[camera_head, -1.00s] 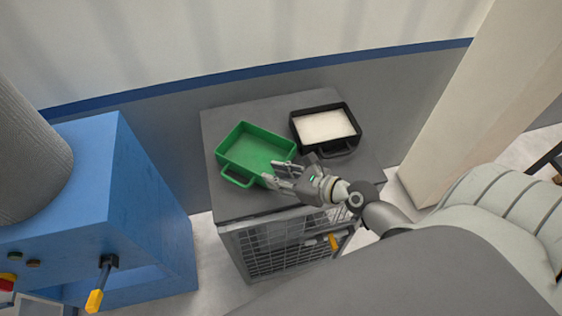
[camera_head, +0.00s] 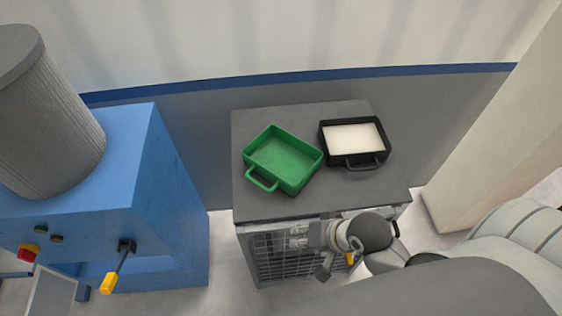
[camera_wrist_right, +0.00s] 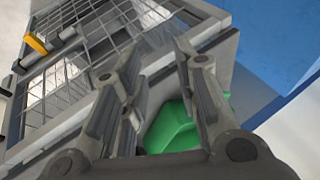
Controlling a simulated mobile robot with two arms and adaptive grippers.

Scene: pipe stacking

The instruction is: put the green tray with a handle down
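The green tray with a handle (camera_head: 283,162) rests on the left part of the grey top of the cage cabinet (camera_head: 300,205), its handle towards the front left. It looks empty. My right gripper (camera_head: 308,248) is in front of the cabinet, below the edge of its top and apart from the tray. In the right wrist view the two fingers (camera_wrist_right: 157,58) are spread, with nothing held. Part of something green (camera_wrist_right: 172,128), apparently the tray, shows behind the fingers there. My left gripper is not in view.
A black tray (camera_head: 364,160) with white contents stands close to the right of the green tray. A blue machine (camera_head: 165,185) with a grey cylinder (camera_head: 45,120) is on the left. A pale pillar (camera_head: 490,160) is on the right. A wall is behind.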

